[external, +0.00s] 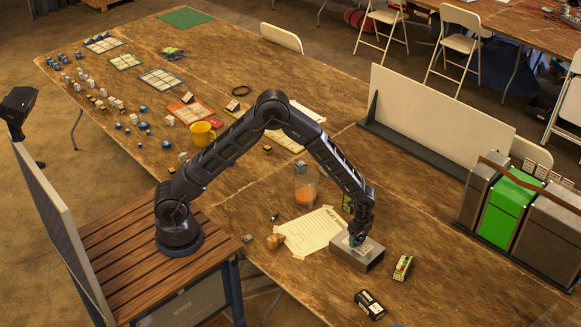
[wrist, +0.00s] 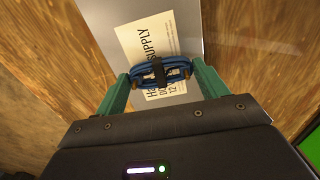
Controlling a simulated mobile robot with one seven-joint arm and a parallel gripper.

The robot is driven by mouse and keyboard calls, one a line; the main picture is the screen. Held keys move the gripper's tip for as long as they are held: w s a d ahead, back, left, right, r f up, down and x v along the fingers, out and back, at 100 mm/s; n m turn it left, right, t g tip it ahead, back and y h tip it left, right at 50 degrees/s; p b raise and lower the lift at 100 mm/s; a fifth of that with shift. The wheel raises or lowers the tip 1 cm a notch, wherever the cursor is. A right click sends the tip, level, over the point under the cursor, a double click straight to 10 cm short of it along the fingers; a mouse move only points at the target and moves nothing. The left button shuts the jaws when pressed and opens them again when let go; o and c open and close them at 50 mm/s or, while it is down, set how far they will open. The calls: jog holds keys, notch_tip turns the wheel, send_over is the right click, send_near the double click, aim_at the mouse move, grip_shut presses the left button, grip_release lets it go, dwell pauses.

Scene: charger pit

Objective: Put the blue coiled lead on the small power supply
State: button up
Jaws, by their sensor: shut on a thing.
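The blue coiled lead (wrist: 158,71), bound with a black strap, is between the two green fingertips of my gripper (wrist: 158,88) in the wrist view. My gripper is shut on it. Right below is the small power supply (wrist: 196,35), a grey metal box with a cream label reading "SUPPLY". In the external view my gripper (external: 357,240) is over the top of the power supply (external: 345,257), near its upper side. The coil is over the label; I cannot tell whether it touches the box.
A paper sheet (external: 311,232) lies left of the supply, with a brown lump (external: 275,241) beside it. A clear cup (external: 306,194) stands behind. Grey and green bins (external: 497,208) stand far right.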

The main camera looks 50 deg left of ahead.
aim_at(359, 238)
jog(key=shift+f, duration=0.55)
jog(key=o, duration=1)
jog(key=shift+f, duration=0.1)
notch_tip(359, 238, up, 11)
jog(key=s+a+r+n+t, duration=0.1)
jog(key=s+a+r+n, duration=0.25)
jog(key=a+r, duration=0.95)
jog(key=s+a+r+n+t, duration=0.15)
jog(key=a+r+n, duration=0.35)
jog(key=a+r, duration=0.8)
jog(key=s+a+r+n, duration=0.3)
jog(key=s+a+n, duration=0.1)
jog(key=s+a, duration=0.95)
jog(key=s+a+f+n+t, duration=0.1)
jog(key=s+a+n+t, duration=0.1)
jog(key=s+a+n, duration=0.3)
jog(key=s+a, duration=0.4)
jog(key=s, duration=0.2)
jog(key=shift+s+a, duration=0.35)
